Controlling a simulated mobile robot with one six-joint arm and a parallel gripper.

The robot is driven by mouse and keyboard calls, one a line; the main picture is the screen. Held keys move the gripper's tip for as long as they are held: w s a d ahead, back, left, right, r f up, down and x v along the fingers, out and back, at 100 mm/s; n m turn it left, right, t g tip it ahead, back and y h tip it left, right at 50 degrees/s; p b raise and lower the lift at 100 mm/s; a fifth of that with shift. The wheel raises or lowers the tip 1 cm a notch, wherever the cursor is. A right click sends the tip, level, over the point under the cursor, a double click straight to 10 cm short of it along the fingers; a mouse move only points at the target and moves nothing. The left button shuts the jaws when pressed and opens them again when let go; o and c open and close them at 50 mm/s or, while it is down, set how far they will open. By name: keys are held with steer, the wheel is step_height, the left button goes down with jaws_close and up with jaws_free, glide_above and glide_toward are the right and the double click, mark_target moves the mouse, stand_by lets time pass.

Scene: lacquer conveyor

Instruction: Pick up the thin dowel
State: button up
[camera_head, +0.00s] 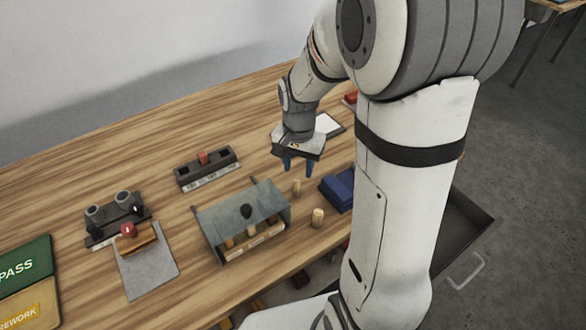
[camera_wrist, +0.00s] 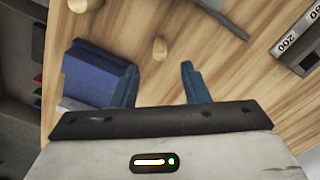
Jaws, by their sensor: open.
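The thin dowel (camera_head: 296,186) is a short pale wooden peg, upright on the table just below my gripper in the head view. It also shows in the wrist view (camera_wrist: 160,48), just beyond the gap between the fingers. A thicker pale dowel (camera_head: 318,217) stands nearer the table's front edge and shows at the top of the wrist view (camera_wrist: 143,7). My gripper (camera_head: 298,167) points down with its blue fingers apart. The wrist view shows the empty gap between the fingers (camera_wrist: 158,72). No finger visibly touches the thin dowel.
A blue box (camera_head: 338,190) stands close to the right of the dowels. A grey metal cover (camera_head: 228,211) with a black knob and pegs under it stands to the left. A dark rack (camera_head: 207,170) with a red piece lies behind. An open drawer (camera_head: 465,240) juts out at right.

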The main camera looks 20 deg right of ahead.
mark_target(297, 181)
steer(key=f, duration=0.7)
steer(key=shift+s+a+f, duration=0.1)
steer(key=shift+s+a, duration=0.15)
jaws_close()
